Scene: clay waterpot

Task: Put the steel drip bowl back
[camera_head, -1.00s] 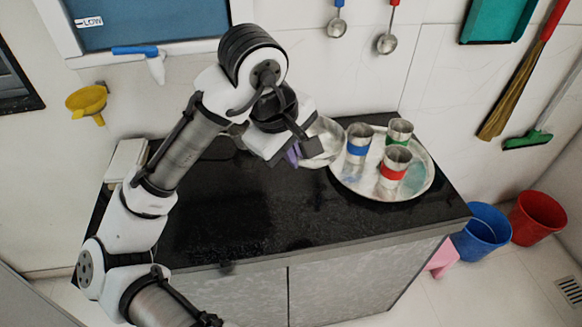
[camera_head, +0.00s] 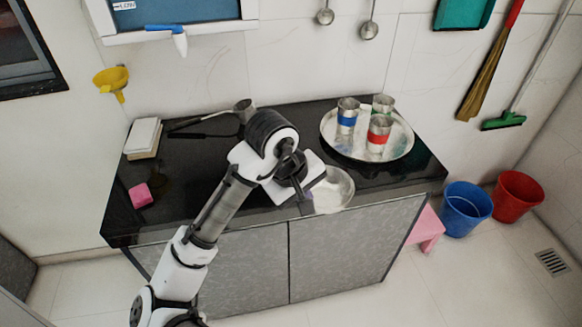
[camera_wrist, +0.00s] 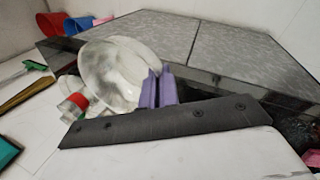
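The steel drip bowl (camera_head: 336,188) is a shallow, shiny round dish at the front edge of the black counter in the head view. It also shows large and tilted in the wrist view (camera_wrist: 112,72). My gripper (camera_head: 307,197) is at the bowl's left side. In the wrist view its two purple fingers (camera_wrist: 157,88) are close together at the bowl's rim, with the bowl between them. The bowl appears held above the counter, but its exact height is hard to tell. The gripping point itself is partly hidden in the head view.
A round steel tray (camera_head: 401,146) with three banded steel cups stands at the counter's back right. The counter (camera_head: 270,222) between the sponge and my arm is clear.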

